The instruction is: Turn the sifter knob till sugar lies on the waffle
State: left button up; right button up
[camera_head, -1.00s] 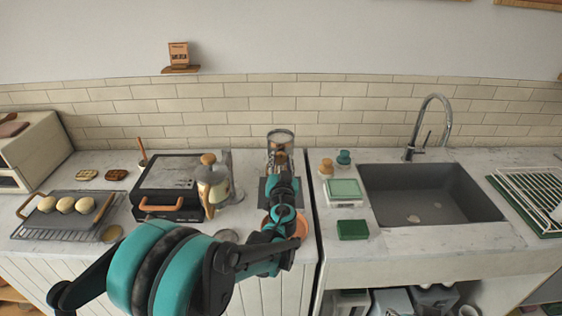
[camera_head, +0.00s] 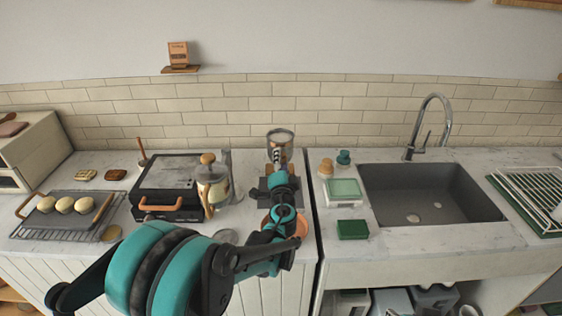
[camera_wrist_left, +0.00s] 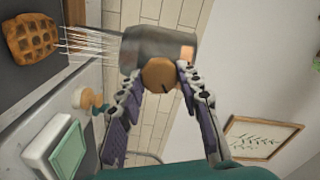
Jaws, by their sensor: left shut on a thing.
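The metal sifter (camera_head: 281,137) stands up at the back of the counter, beyond my left gripper (camera_head: 279,166). In the left wrist view the sifter (camera_wrist_left: 160,42) has a round wooden knob (camera_wrist_left: 159,74). My left gripper (camera_wrist_left: 159,84) is shut on this knob, a finger on either side. White streaks of sugar (camera_wrist_left: 92,43) come out of the sifter towards the brown waffle (camera_wrist_left: 32,38), which lies on a dark surface (camera_wrist_left: 15,76). I cannot tell how much sugar lies on the waffle. In the head view my arm hides the waffle. My right gripper is not in view.
A scale (camera_head: 343,191), a green sponge (camera_head: 352,229) and the sink (camera_head: 430,195) are to the right. A terracotta dish (camera_head: 301,226) is partly behind my arm.

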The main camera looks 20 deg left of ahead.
pick_arm(q)
jog(key=m, duration=2.2)
jog(key=shift+f+m, duration=0.15)
jog(key=shift+m, duration=0.25)
dwell(0.3)
jog(key=o, duration=1.2)
jog(key=shift+c, duration=0.2)
jog(key=shift+s, duration=0.1)
